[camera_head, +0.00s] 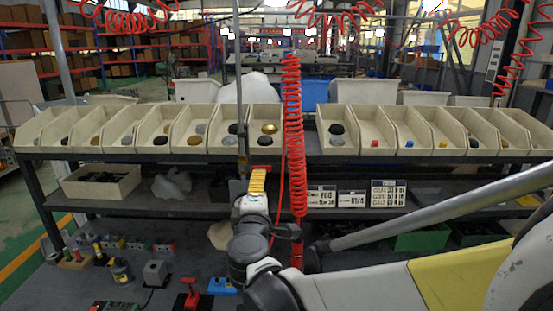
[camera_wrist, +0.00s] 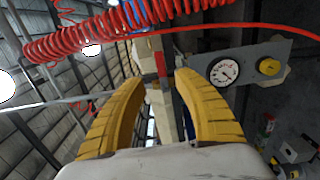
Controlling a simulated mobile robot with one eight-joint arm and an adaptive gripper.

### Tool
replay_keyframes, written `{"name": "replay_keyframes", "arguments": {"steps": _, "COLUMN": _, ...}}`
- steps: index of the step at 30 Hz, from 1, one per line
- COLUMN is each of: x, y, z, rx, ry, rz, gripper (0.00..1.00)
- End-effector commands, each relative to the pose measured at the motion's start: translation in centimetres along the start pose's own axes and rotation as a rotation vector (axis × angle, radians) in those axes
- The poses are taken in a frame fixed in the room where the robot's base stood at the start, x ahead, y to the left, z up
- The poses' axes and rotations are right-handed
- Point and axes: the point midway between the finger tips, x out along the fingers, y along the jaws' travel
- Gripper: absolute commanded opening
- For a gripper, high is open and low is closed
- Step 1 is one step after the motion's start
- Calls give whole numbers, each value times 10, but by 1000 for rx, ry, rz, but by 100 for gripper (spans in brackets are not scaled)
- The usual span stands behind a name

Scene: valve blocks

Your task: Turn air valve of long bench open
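My gripper (camera_wrist: 158,80) has two ribbed yellow fingers, which stand well apart in the wrist view with nothing clasped between them. It also shows in the head view (camera_head: 258,180), pointing away at the front of the long bench (camera_head: 300,156). A small red part (camera_wrist: 161,64) shows beyond the gap between the fingertips. It looks like the air valve's handle, but its setting is unclear. In the head view a red bit (camera_head: 262,168) shows just past the fingertips. A round white gauge (camera_wrist: 223,71) and a yellow knob (camera_wrist: 268,67) sit on a grey plate right of the fingers.
A coiled red hose (camera_head: 293,130) hangs just right of my gripper and crosses the top of the wrist view (camera_wrist: 110,25). Beige bins (camera_head: 188,127) line the bench top. A lower shelf (camera_head: 150,198) holds a box and label cards. Valve blocks (camera_head: 155,272) stand at lower left.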

Motion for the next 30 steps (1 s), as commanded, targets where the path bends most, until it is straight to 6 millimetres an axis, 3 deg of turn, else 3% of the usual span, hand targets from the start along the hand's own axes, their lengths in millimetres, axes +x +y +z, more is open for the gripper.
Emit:
{"name": "replay_keyframes", "arguments": {"steps": 15, "x": 89, "y": -2, "z": 2, "rx": 1, "ry": -3, "rz": -1, "gripper": 38}}
{"name": "replay_keyframes", "arguments": {"steps": 21, "x": 103, "y": -1, "z": 2, "rx": 2, "ry": -2, "rz": -1, "gripper": 38}}
{"name": "replay_keyframes", "arguments": {"steps": 29, "x": 104, "y": -1, "z": 2, "rx": 2, "ry": -2, "rz": -1, "gripper": 38}}
{"name": "replay_keyframes", "arguments": {"steps": 30, "x": 104, "y": -1, "z": 2, "rx": 2, "ry": -2, "rz": -1, "gripper": 28}}
